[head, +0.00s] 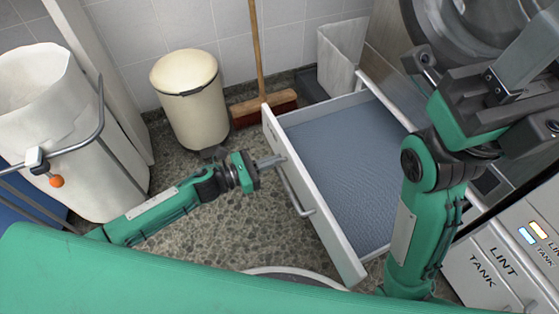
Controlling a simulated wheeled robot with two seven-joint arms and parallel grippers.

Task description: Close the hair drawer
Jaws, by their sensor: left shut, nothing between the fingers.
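The drawer (345,160) is pulled well out from the cabinet on the right. It has a white front and a blue-grey, bare-looking bottom. A bar handle (295,192) runs along the outside of its front panel (325,222). My left gripper (272,162) is shut and empty, with its fingertips at the outer face of the front, by the far end of the handle. I cannot tell whether they touch it.
A cream pedal bin (190,100) and a broom (262,105) stand by the tiled wall. A white laundry bag (55,120) on a rail frame is at left. Drawers labelled lint tank (490,270) are at lower right. Stone floor (220,228) in front of the drawer is clear.

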